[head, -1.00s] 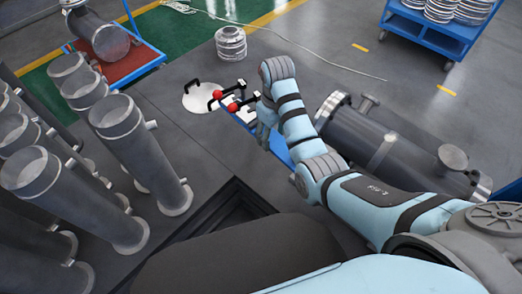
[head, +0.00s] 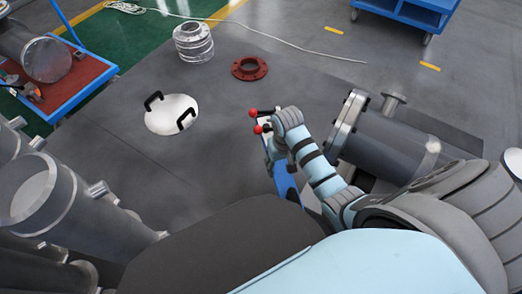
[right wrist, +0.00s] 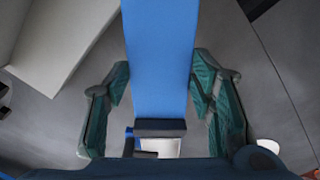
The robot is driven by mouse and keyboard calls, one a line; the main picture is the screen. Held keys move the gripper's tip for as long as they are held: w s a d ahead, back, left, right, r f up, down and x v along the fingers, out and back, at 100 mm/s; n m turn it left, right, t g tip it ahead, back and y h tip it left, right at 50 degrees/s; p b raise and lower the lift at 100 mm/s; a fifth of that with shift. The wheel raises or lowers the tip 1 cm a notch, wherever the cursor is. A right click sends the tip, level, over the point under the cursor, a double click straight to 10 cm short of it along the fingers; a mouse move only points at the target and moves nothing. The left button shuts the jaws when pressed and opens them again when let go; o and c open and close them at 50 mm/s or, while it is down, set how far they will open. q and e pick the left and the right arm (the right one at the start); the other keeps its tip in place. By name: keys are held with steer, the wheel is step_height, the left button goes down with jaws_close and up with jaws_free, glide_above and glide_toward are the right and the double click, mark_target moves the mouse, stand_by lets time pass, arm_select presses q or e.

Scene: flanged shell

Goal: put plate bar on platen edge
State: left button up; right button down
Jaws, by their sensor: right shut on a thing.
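The plate bar appears to be the long blue bar (head: 286,181) held by my right gripper (head: 271,150). In the right wrist view the blue bar (right wrist: 160,50) runs between the two green-padded fingers of my right gripper (right wrist: 160,88), which is shut on it. A dark block crosses the bar near the palm. In the head view, red knobs (head: 257,128) show beside my wrist at the bar's far end. My left gripper is out of view.
A large grey flanged shell (head: 385,140) lies right of my right arm. Several grey pipes (head: 50,205) stand at the left. A red flange ring (head: 249,68) and a stack of metal rings (head: 193,41) sit beyond the white plate.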

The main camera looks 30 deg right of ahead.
step_height(320, 180, down, 14)
steer(key=b, duration=0.7)
steer(key=shift+s+f, duration=0.1)
steer(key=shift+s, duration=0.05)
steer(key=shift+f+b, duration=0.45)
steer(key=shift+f, duration=0.05)
step_height(320, 180, down, 4)
steer(key=shift+r+b, duration=0.1)
steer(key=shift+b, duration=1.15)
steer(key=c, duration=0.8)
jaws_free()
steer(key=shift+s, duration=0.15)
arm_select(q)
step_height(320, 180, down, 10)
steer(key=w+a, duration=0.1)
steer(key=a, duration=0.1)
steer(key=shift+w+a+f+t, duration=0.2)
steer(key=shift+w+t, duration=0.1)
arm_select(e)
steer(key=shift+o, duration=0.4)
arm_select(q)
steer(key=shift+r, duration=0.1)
arm_select(e)
steer(key=shift+r, duration=0.15)
